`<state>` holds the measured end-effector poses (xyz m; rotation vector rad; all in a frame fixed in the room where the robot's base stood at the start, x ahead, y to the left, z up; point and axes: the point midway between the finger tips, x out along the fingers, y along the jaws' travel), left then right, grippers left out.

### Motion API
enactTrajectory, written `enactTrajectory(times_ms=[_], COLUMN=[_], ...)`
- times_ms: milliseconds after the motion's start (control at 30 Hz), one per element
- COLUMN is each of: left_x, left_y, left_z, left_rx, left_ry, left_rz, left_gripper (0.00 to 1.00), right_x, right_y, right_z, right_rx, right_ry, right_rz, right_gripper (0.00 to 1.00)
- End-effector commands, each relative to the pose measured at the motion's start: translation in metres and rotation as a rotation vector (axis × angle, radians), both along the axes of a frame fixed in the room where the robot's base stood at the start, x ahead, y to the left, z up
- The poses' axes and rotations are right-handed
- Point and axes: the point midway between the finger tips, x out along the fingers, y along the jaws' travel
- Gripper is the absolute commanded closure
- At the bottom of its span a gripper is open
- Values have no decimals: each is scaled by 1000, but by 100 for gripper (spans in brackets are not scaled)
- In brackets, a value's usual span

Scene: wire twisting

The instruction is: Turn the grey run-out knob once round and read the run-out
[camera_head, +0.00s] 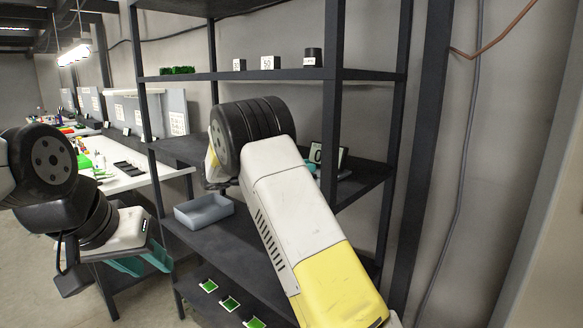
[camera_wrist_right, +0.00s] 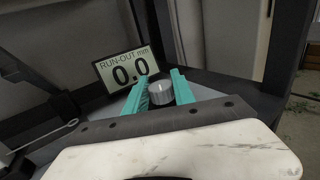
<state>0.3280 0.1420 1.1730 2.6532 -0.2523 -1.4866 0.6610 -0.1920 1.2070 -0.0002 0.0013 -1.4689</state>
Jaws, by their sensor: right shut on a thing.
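The grey run-out knob (camera_wrist_right: 161,93) is a short ribbed cylinder in the right wrist view. My right gripper (camera_wrist_right: 160,84) has its teal fingers on either side of the knob and is shut on it. The run-out display (camera_wrist_right: 128,70) stands just behind and to the left and reads 0.0 mm.
A dark shelf rack surrounds my right arm, with an upright (camera_head: 333,100) close by. A grey bin (camera_head: 203,210) sits on a lower shelf. Small marked blocks (camera_head: 267,62) stand on an upper shelf. A white workbench (camera_head: 125,170) is at the left.

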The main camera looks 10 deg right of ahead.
Motion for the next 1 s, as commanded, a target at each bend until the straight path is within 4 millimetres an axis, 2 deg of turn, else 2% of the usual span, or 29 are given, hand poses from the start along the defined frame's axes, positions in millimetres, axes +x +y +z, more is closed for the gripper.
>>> enactTrajectory(times_ms=[233, 267, 333, 367, 700, 767, 1000], left_x=[0, 0, 0, 0, 0, 0, 0], left_y=[0, 0, 0, 0, 0, 0, 0], left_z=[0, 0, 0, 0, 0, 0, 0], left_rx=[0, 0, 0, 0, 0, 0, 0], left_ry=[0, 0, 0, 0, 0, 0, 0], left_rz=[0, 0, 0, 0, 0, 0, 0], left_gripper=[64, 64, 64, 64, 64, 64, 64], right_x=[0, 0, 0, 0, 0, 0, -4], right_y=[0, 0, 0, 0, 4, 10, 51], right_z=[2, 2, 1, 1, 1, 1, 0], right_rx=[-3, -3, -2, -2, -1, -1, -2], right_ry=[-2, -2, -2, -2, -1, -2, -2], right_rz=[2, 2, 2, 2, 3, 4, 5], right_gripper=[100, 64, 50, 48, 48, 48, 48])
